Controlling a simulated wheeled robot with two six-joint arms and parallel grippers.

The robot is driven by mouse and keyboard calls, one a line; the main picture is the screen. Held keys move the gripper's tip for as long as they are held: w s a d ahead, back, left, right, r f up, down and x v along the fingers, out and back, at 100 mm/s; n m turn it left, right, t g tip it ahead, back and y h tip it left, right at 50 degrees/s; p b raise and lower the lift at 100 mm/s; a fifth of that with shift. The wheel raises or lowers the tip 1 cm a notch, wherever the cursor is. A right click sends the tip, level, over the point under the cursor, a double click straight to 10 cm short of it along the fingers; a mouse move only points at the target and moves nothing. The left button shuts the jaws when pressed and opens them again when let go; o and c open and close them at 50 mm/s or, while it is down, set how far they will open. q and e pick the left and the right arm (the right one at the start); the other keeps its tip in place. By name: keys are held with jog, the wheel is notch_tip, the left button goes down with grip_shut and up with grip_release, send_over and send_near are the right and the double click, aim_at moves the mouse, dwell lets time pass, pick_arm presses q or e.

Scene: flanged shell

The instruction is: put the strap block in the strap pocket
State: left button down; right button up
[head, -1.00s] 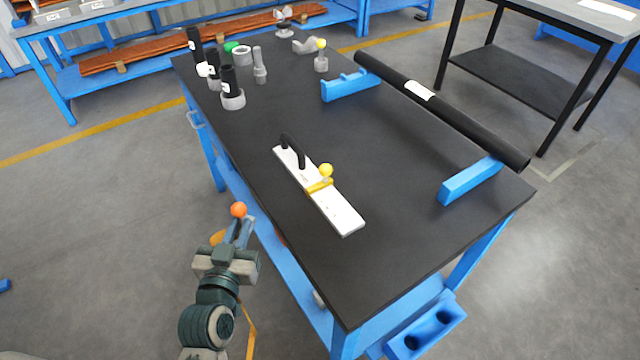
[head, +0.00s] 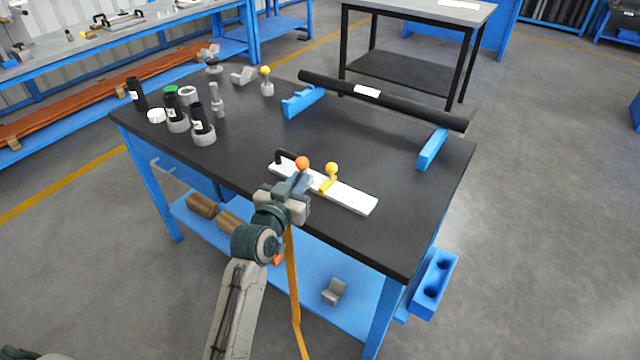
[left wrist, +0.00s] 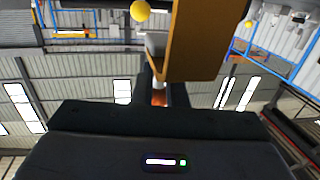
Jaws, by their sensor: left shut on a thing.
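My left gripper (head: 299,182) is at the near edge of the table, in front of the white plate. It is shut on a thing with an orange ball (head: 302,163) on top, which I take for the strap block. An orange-yellow strap (head: 292,270) hangs below the gripper towards the floor. In the left wrist view a large orange-yellow piece (left wrist: 196,38) hides much of what lies beyond the fingers, and a bit of orange shows between them. I cannot tell for sure which part is the strap pocket. My right gripper is not in view.
The white plate (head: 350,198) carries a black handle and a yellow-knobbed clamp (head: 330,176). A black tube (head: 420,107) rests on blue cradles (head: 432,150) behind. Several black and grey cylinders stand at the left. A blue holder with two holes (head: 434,284) hangs at the right end.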

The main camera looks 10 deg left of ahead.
aim_at(303, 167)
pick_arm(q)
jog(key=w+r, duration=0.2)
jog(key=w, duration=0.1)
jog(key=shift+w, duration=0.15)
jog(key=shift+w+f, duration=0.2)
jog(key=shift+f, duration=0.1)
notch_tip(303, 167, down, 4)
jog(key=shift+s+a+f, duration=0.1)
jog(key=shift+s+f, duration=0.05)
jog(key=shift+f, duration=2.4)
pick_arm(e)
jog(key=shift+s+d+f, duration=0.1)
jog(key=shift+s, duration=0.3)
pick_arm(q)
jog(key=shift+f, duration=0.1)
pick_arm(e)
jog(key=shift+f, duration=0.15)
pick_arm(q)
jog(key=c, duration=1.5)
grip_release()
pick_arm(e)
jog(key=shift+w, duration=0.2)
pick_arm(q)
jog(key=shift+o, duration=0.2)
